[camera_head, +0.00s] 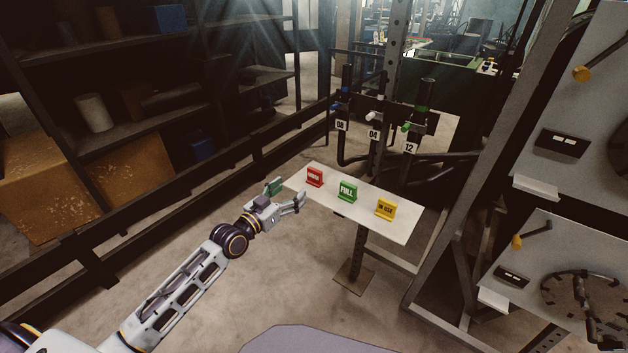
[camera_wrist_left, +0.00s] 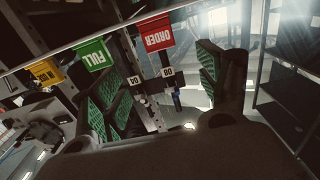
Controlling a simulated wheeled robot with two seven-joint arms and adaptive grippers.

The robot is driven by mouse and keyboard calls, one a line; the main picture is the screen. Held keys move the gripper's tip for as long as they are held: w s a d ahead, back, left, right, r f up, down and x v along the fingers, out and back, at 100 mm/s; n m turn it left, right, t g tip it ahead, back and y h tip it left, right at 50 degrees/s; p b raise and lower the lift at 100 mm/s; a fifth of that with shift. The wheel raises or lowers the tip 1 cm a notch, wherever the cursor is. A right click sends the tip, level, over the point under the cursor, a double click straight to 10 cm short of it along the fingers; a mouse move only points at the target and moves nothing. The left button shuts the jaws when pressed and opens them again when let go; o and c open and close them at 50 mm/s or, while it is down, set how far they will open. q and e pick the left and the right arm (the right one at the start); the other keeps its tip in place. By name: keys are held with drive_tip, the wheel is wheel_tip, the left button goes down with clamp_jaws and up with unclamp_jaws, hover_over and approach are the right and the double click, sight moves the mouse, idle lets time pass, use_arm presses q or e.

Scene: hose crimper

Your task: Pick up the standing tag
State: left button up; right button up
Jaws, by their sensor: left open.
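Three tags stand upright in a row on a narrow white shelf (camera_head: 377,231). The red tag (camera_head: 314,177) is at the left end, the green FULL tag (camera_head: 347,191) in the middle, the yellow IN USE tag (camera_head: 385,209) to the right. My left gripper (camera_head: 287,193) is open and empty at the shelf's left end, just left of the red tag. In the left wrist view the red ORDER tag (camera_wrist_left: 157,33) appears upside down, beyond the gap between the green-padded fingers (camera_wrist_left: 165,85). The green tag (camera_wrist_left: 93,54) and yellow tag (camera_wrist_left: 46,73) show left of it. My right gripper is out of view.
Behind the shelf, a rack holds black hoses with number plates 08 (camera_head: 341,125), 04 (camera_head: 373,134) and 12 (camera_head: 411,147). A metal post stands right of the shelf, beside grey panels with dials (camera_head: 560,290). Dark shelving with boxes (camera_head: 35,190) lines the left. Floor left of the shelf is clear.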

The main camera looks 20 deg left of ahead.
use_arm(q)
drive_tip(key=shift+w, duration=0.1)
approach(314, 172)
drive_tip(key=shift+w, duration=1.3)
drive_tip(key=shift+d+b+x, duration=0.15)
drive_tip(key=shift+b+x, duration=0.15)
drive_tip(key=shift+x, duration=0.5)
drive_tip(key=shift+d+b+x, duration=0.2)
drive_tip(key=shift+b+x, duration=0.1)
drive_tip(key=shift+x, duration=0.45)
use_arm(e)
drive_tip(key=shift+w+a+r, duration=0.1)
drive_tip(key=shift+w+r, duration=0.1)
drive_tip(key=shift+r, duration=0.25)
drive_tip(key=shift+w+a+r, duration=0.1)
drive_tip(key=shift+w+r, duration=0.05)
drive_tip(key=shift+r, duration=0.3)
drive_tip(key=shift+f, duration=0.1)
